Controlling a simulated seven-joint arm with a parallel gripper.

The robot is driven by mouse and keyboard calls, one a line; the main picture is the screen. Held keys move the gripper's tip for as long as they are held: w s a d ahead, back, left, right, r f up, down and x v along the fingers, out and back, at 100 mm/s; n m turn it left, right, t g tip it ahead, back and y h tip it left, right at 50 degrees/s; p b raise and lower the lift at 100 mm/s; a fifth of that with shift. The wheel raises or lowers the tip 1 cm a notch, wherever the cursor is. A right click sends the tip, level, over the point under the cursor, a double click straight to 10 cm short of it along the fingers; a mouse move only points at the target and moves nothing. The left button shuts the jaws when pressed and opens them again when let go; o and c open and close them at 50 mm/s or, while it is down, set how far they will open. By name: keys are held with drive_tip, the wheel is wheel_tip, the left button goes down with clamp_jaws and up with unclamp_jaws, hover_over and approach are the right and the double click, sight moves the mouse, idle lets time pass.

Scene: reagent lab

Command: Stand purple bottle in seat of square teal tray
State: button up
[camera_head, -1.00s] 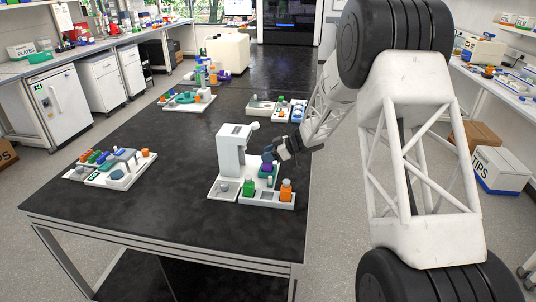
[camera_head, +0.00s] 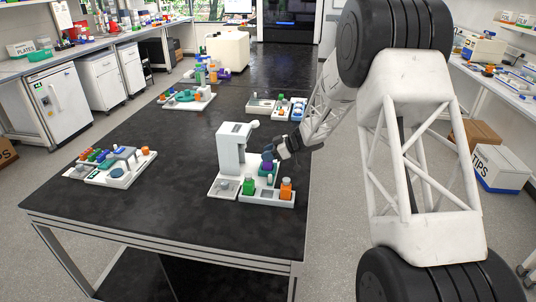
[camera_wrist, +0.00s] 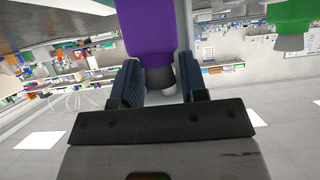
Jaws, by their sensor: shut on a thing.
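The purple bottle (camera_head: 268,166) is upright at the square teal tray (camera_head: 266,181) in the head view. I cannot tell whether its base is down in the seat or just above it. My gripper (camera_head: 269,155) is shut on the bottle's grey top. In the wrist view the purple bottle (camera_wrist: 147,30) fills the upper middle, with its grey neck between my gripper's two dark fingers (camera_wrist: 160,82). The bottle's base and the tray's seat are hidden.
A white tower device (camera_head: 232,150) stands just left of the tray. A green bottle (camera_head: 248,187) and an orange bottle (camera_head: 286,190) stand in the white rack (camera_head: 268,201) in front. Other loaded trays stand at the left and back. The table's front is clear.

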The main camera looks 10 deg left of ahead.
drive_tip(key=shift+f, duration=0.45)
idle(0.3)
drive_tip(key=o, duration=1.4)
drive_tip(key=shift+c, duration=0.2)
drive_tip(key=shift+r, duration=0.2)
drive_tip(key=shift+r, duration=3.3)
